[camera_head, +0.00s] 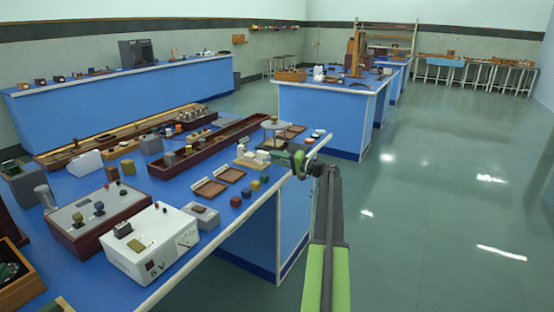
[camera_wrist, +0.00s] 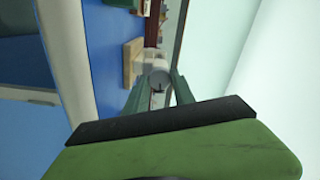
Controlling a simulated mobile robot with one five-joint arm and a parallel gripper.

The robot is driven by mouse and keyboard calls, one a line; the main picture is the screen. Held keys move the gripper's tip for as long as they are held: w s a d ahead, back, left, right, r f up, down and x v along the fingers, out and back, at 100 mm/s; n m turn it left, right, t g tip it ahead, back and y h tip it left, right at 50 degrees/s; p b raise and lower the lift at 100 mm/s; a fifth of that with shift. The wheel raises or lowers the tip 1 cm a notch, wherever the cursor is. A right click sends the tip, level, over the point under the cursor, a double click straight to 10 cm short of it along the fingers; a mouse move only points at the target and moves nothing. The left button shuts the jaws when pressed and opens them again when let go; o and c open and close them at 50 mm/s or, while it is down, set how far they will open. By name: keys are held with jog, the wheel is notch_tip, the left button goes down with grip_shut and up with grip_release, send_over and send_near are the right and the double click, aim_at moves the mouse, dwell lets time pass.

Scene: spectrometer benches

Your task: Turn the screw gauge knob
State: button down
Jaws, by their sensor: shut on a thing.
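The screw gauge (camera_head: 252,157) stands on a light wooden base near the front right edge of the blue bench. In the wrist view its pale grey rounded knob (camera_wrist: 158,76) sits between my two green fingers, and its wooden base (camera_wrist: 131,64) shows behind. My gripper (camera_head: 282,157) reaches in from the right at the bench edge; it also shows in the wrist view (camera_wrist: 159,88). The jaws are shut on the knob from both sides. The exact contact is small and blurred.
Two shallow brown trays (camera_head: 208,188) and small coloured cubes (camera_head: 246,191) lie in front of the gauge. A round-topped stand (camera_head: 275,126) is close behind it. A white 5 V box (camera_head: 152,243) stands at the near end. The floor (camera_head: 430,220) on the right is clear.

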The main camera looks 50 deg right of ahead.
jog(key=n, duration=0.4)
jog(key=shift+n, duration=0.3)
jog(key=n, duration=0.3)
jog(key=shift+n, duration=0.4)
jog(key=n, duration=0.4)
jog(key=shift+n, duration=1.8)
jog(key=c, duration=1.1)
grip_release()
jog(key=shift+o, duration=0.2)
jog(key=shift+s, duration=0.1)
